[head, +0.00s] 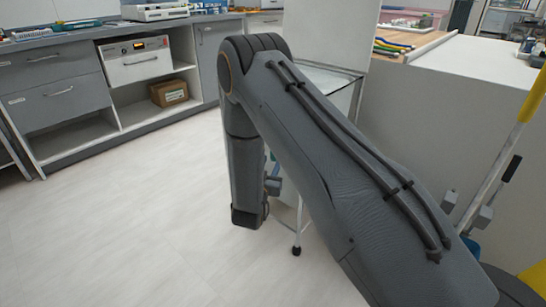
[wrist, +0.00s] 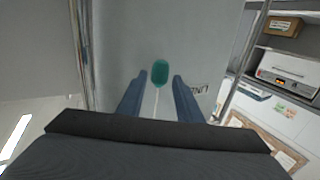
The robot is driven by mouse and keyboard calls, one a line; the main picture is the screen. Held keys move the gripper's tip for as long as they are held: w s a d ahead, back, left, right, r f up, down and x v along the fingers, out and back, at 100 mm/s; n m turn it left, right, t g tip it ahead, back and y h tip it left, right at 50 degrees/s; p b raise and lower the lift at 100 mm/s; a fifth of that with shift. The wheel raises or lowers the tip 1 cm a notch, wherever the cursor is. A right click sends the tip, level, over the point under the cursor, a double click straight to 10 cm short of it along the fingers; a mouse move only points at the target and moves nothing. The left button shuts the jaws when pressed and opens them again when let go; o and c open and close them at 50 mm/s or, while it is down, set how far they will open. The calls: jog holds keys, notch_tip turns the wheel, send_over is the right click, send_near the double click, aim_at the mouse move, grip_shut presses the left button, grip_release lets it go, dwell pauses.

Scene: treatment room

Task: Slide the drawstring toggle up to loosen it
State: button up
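The drawstring toggle (wrist: 160,72) is a small green rounded piece in the wrist view. It sits on a pale cord (wrist: 156,101) that runs down from it against a grey bag-like surface (wrist: 122,50). My gripper (wrist: 160,80) is open, with its two blue fingers either side of the toggle's line and a gap on both sides. The toggle shows around the fingertips; I cannot tell how far beyond them it lies. In the head view my arm covers the toggle and most of the gripper.
A white wheeled stand (head: 307,220) is behind my arm in the head view. A grey counter with drawers (head: 55,92) and a cardboard box (head: 169,93) is at the left. A pale cabinet (head: 440,105) and a yellow-handled mop (head: 535,95) stand right. Floor at left is clear.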

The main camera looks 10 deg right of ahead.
aim_at(272, 157)
jog(key=v, duration=0.2)
jog(key=shift+s+a, duration=0.15)
jog(key=shift+s, duration=0.15)
jog(key=shift+o, duration=1.4)
jog(key=h+b, duration=0.1)
jog(key=b, duration=0.1)
jog(key=w+m+h+b, duration=0.1)
jog(key=b, duration=0.2)
jog(key=shift+w+a+f+g, duration=0.1)
jog(key=shift+w+a+g, duration=0.25)
jog(key=shift+g, duration=0.05)
jog(key=b, duration=0.2)
jog(key=m+g+h+b, duration=0.1)
jog(key=b, duration=0.1)
jog(key=shift+w+a, duration=0.15)
jog(key=shift+a, duration=0.15)
jog(key=b, duration=0.1)
jog(key=m+g+h+b, duration=0.1)
jog(key=b, duration=0.1)
jog(key=shift+a+h, duration=0.3)
jog(key=shift+b+x, duration=1.45)
jog(key=shift+x, duration=2.25)
jog(key=shift+d+f, duration=0.1)
jog(key=shift+d, duration=0.1)
jog(key=shift+c, duration=0.4)
